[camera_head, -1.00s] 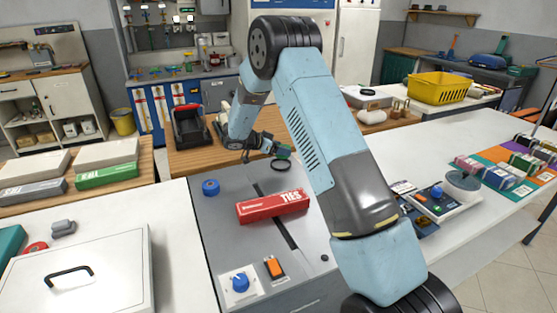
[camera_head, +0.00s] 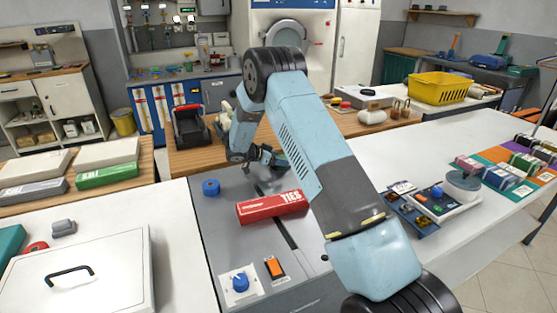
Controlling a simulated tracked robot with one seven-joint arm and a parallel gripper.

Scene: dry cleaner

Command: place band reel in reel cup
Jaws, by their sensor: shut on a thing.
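My gripper (camera_head: 268,160) is low over the back of the grey bench machine (camera_head: 222,228), partly behind my forearm. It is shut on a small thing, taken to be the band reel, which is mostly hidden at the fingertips. I cannot make out the reel cup for certain; the machine top just in front of the gripper is partly covered by my arm. A red box (camera_head: 272,207) marked TIES lies on the machine in front of the gripper. A small blue roll (camera_head: 211,187) stands on the machine to the left of the gripper.
A blue knob (camera_head: 240,283) and an orange switch (camera_head: 274,268) sit at the machine's front. A red and black holder (camera_head: 190,124) stands behind. A small control unit (camera_head: 440,203) lies on the right counter.

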